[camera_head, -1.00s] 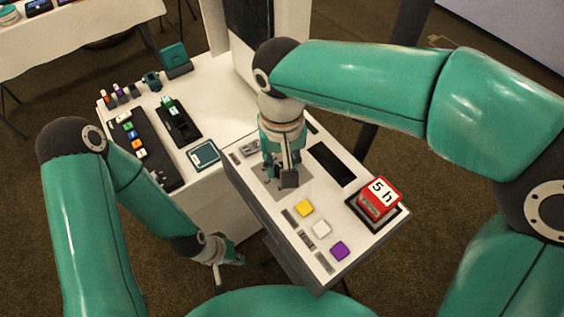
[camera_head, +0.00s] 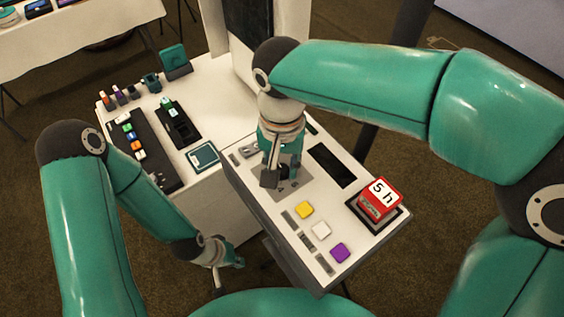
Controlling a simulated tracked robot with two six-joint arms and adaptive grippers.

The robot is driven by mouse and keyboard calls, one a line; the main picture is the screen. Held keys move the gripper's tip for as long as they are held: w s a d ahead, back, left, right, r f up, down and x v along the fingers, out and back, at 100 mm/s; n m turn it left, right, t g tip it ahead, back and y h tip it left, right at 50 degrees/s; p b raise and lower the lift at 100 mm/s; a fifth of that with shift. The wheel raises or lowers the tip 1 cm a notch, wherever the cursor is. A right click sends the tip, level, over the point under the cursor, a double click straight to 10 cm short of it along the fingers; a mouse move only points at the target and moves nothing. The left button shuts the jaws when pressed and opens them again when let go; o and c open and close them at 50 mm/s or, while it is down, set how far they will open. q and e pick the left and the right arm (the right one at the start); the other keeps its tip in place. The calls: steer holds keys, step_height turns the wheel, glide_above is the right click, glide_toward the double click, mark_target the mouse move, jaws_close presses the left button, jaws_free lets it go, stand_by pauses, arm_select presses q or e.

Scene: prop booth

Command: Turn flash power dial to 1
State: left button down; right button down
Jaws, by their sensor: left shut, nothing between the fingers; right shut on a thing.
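The flash power dial (camera_head: 282,171) sits on a grey plate (camera_head: 297,190) on the white control panel. It is mostly hidden by my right gripper (camera_head: 281,178), which points down over it and is shut on it. The dial's setting cannot be read. My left gripper (camera_head: 218,285) is shut and empty, low beside the panel's left side, apart from it.
The panel (camera_head: 357,235) carries yellow (camera_head: 304,209), white (camera_head: 321,229) and purple (camera_head: 340,251) buttons, a dark slot (camera_head: 332,165) and a red block marked "5 h" (camera_head: 379,201). A white table (camera_head: 213,98) behind holds a black button strip (camera_head: 143,148) and small items.

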mark_target(282, 167)
steer(key=c, duration=1.1)
jaws_free()
steer(key=shift+w+r, duration=0.15)
steer(key=shift+o, duration=1.3)
step_height(282, 167, up, 12)
